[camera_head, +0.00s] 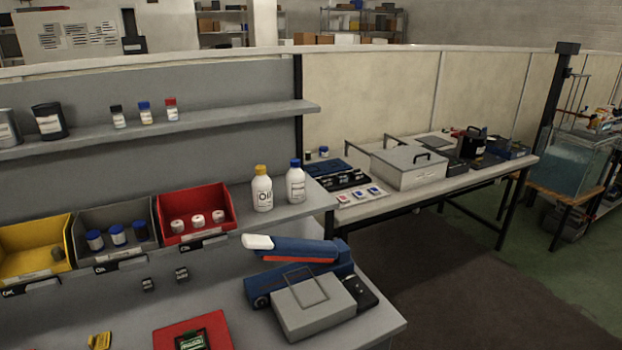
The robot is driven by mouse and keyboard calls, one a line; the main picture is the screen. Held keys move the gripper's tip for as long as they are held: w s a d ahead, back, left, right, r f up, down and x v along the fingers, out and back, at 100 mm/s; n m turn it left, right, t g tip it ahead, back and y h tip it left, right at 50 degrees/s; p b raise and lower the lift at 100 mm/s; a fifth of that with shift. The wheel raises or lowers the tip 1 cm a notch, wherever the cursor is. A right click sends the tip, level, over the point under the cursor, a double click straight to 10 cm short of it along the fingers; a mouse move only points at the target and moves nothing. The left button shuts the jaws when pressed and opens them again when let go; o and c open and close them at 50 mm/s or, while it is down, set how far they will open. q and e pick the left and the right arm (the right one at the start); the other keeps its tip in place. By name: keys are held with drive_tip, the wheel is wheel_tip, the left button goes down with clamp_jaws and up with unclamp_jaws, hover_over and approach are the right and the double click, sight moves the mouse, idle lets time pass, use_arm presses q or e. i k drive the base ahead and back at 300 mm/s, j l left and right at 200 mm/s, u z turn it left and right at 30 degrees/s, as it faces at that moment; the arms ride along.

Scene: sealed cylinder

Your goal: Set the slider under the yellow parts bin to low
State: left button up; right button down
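The yellow parts bin (48,230) stands at the left edge of the shelf, partly cut off by the picture. A dark roundish part lies inside it. Below its front edge is a dark strip with small white marking (30,287), which may be the slider; its setting is too small to read. Similar dark strips sit under the grey bin (120,264) and the red bin (205,242). Neither of my grippers is in view.
The grey bin (88,218) holds blue-capped jars, and the red bin (208,193) holds white-capped ones. Two bottles stand right of them. A blue device (305,250) and grey box (312,308) occupy the bench's right. A red tray (160,338) lies at the front.

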sight(51, 285)
drive_tip(key=u, duration=1.7)
